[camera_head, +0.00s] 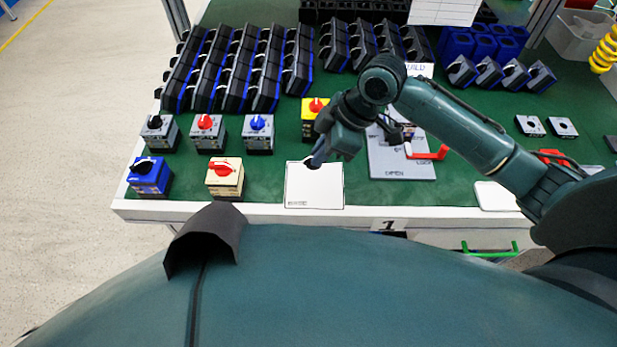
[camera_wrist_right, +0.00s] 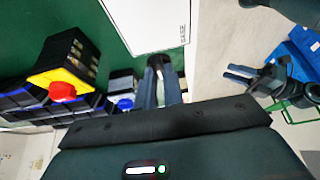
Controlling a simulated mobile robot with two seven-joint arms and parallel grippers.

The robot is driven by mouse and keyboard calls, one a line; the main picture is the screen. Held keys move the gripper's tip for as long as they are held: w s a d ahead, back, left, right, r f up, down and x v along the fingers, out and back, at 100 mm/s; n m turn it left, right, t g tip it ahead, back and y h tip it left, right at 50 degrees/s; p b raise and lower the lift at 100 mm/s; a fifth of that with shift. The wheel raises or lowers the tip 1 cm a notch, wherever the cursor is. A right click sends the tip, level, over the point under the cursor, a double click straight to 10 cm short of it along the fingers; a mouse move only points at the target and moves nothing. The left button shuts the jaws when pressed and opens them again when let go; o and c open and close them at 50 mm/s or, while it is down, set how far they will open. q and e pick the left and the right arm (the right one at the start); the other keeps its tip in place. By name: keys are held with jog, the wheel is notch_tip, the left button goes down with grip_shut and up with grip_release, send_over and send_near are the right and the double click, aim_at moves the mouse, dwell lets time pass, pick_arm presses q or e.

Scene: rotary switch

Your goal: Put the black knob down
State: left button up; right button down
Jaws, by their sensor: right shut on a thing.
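My right gripper (camera_head: 318,157) is low over the far edge of the white square pad (camera_head: 314,187), pointing down toward it. It is shut on the black knob, which is small and mostly hidden by the fingers. In the right wrist view the fingers (camera_wrist_right: 159,82) close around a dark piece, the black knob (camera_wrist_right: 158,62), beside the white pad (camera_wrist_right: 145,22). I cannot tell whether the knob touches the pad. My left gripper (camera_wrist_right: 242,74) shows small in the right wrist view, away from the table, with its fingers apart and empty.
Several other switch boxes, including a blue one (camera_head: 150,178) and a cream one (camera_head: 225,180), stand further left. A grey fixture with a red handle (camera_head: 428,153) lies to the right.

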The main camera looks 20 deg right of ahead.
notch_tip(320, 180, down, 8)
jog(key=shift+r, duration=0.15)
dwell(0.4)
jog(key=c, duration=1.5)
grip_release()
jog(key=shift+d+r, duration=0.2)
jog(key=shift+r, duration=0.1)
jog(key=v, duration=1.1)
jog(key=shift+s+r, duration=0.1)
jog(key=shift+r, duration=0.1)
jog(key=shift+s+f, duration=0.1)
